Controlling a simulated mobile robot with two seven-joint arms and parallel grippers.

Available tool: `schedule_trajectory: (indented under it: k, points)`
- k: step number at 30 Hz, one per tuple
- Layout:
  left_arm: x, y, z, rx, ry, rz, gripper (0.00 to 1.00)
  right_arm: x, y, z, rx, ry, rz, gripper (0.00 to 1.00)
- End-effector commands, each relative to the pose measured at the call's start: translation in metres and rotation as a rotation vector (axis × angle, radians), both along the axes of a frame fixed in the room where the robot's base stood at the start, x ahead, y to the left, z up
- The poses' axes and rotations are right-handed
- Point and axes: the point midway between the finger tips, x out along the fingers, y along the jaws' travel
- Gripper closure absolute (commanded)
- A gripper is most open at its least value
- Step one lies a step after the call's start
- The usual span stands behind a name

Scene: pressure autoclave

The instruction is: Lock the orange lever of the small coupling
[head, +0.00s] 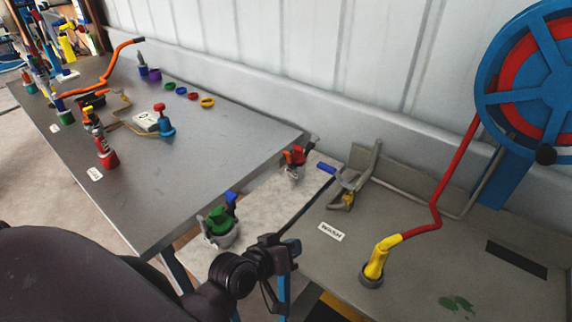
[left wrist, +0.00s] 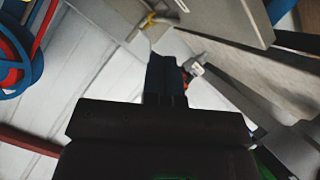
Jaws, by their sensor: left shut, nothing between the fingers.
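A larger green coupling (head: 219,222) with a blue lever is left of my gripper. In the left wrist view my shut, empty fingers (left wrist: 164,72) point up the picture. A bit of red shows beside them, partly hidden. My right gripper is not in view.
The left table (head: 190,200) holds several tools, coloured rings and hose fittings. A blue reel (head: 535,80) stands behind.

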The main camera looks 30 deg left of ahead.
Motion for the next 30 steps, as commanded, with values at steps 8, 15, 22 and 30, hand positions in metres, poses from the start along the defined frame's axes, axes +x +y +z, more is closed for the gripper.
schedule_trajectory:
  k: [8,15,22,30]
  points:
    - [0.058,0.013,0.024,-0.367,-0.320,0.248,1.00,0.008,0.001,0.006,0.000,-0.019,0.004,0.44]
    - [0.085,0.044,0.031,-0.672,-0.563,0.524,1.00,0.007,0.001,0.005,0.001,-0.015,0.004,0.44]
    - [0.090,0.074,0.018,-0.894,-0.747,0.806,1.00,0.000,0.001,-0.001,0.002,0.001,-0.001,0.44]
    - [0.086,0.088,0.006,-0.986,-0.833,0.962,1.00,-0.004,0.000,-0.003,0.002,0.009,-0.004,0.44]
